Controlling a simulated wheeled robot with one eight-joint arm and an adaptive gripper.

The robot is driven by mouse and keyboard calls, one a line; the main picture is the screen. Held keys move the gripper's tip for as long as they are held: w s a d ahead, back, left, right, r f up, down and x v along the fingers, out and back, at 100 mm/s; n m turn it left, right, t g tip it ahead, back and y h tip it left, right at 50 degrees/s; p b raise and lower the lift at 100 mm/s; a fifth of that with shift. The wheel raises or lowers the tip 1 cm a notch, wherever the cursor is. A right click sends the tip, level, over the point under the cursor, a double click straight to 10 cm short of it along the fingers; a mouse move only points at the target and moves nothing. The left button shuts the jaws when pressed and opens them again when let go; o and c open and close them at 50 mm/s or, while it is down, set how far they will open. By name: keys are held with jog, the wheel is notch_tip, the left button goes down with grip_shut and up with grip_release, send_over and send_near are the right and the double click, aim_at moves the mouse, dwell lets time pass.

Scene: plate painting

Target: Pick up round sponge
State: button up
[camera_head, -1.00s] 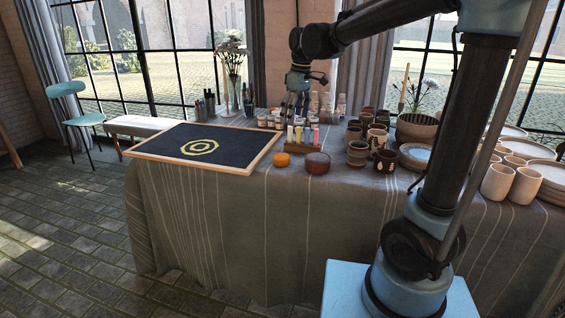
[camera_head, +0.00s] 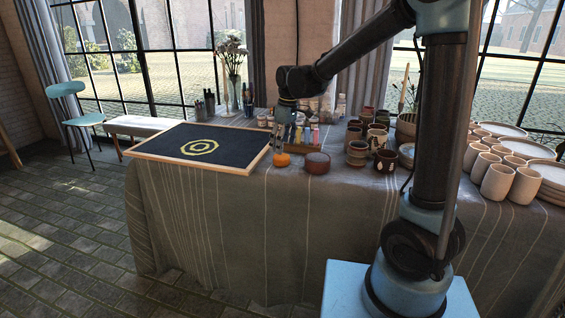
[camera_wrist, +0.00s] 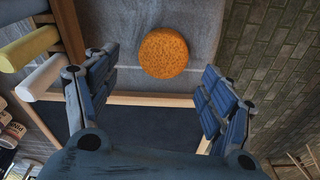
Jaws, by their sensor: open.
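The round sponge (camera_head: 282,160) is a small orange disc on the cloth-covered table, by the right edge of the framed dark board. It also shows in the wrist view (camera_wrist: 163,53), lying flat on the grey cloth at top centre. My gripper (camera_head: 281,140) is just above and behind the sponge in the head view, pointing down. In the wrist view my gripper (camera_wrist: 160,88) is open and empty, its fingers wide apart, with the sponge beyond and between the line of the fingertips. No contact with the sponge shows.
The dark board (camera_head: 165,146) with a yellow ring pattern lies left of the sponge. A reddish-brown round pot (camera_head: 317,163) sits close to its right. A wooden holder (camera_head: 303,147) with coloured tubes stands close behind. Brown cups (camera_head: 357,153) stand farther right.

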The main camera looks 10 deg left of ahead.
aim_at(282, 155)
jog(key=shift+s+a+f, duration=0.1)
jog(key=shift+a+f, duration=0.05)
jog(key=shift+f, duration=1.3)
jog(key=shift+a+f, duration=0.1)
jog(key=shift+f, duration=1.35)
jog(key=c, duration=0.9)
